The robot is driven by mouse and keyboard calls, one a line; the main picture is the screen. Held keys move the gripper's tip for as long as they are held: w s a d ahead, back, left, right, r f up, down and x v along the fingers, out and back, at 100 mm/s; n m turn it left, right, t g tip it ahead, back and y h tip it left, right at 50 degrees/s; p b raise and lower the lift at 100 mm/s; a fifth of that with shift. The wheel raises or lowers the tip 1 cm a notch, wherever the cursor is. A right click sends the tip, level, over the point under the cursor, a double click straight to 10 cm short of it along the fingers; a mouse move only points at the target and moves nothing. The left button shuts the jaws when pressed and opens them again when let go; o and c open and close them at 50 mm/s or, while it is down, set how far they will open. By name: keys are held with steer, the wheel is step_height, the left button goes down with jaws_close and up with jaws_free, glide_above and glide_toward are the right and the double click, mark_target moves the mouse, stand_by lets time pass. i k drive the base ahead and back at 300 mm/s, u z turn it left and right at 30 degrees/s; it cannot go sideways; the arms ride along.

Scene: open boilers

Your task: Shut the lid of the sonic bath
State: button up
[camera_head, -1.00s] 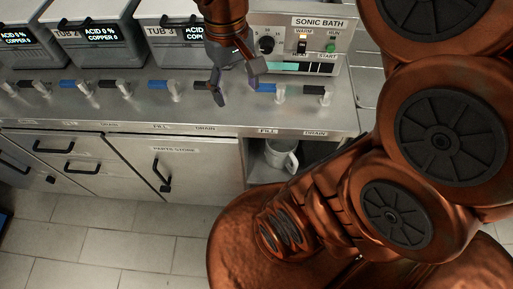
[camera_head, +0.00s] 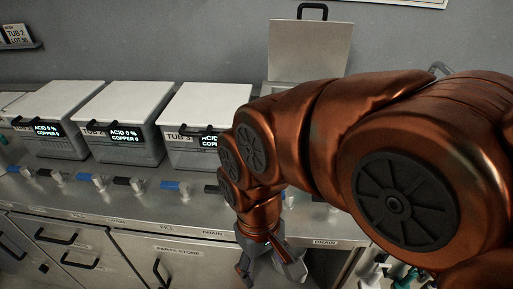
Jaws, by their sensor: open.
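The sonic bath's lid (camera_head: 311,50) stands upright and open against the back wall. It is a grey square panel with a black handle (camera_head: 312,9) on its top edge. My copper arm hides the body of the bath below it. My gripper (camera_head: 270,271) is open and empty, pointing down in front of the counter's front edge. It is low and well in front of the raised lid, not touching it.
Several white-lidded tubs, among them tub 3 (camera_head: 196,125), stand closed left of the bath. Fill and drain valves (camera_head: 170,188) line the steel counter's (camera_head: 130,205) front. Cabinet doors with black handles are below. Wall space beside the lid is clear.

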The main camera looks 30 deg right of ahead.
mark_target(300, 50)
steer(key=k, duration=0.5)
steer(key=u, duration=1)
steer(key=i, duration=0.95)
steer(key=z, duration=1.85)
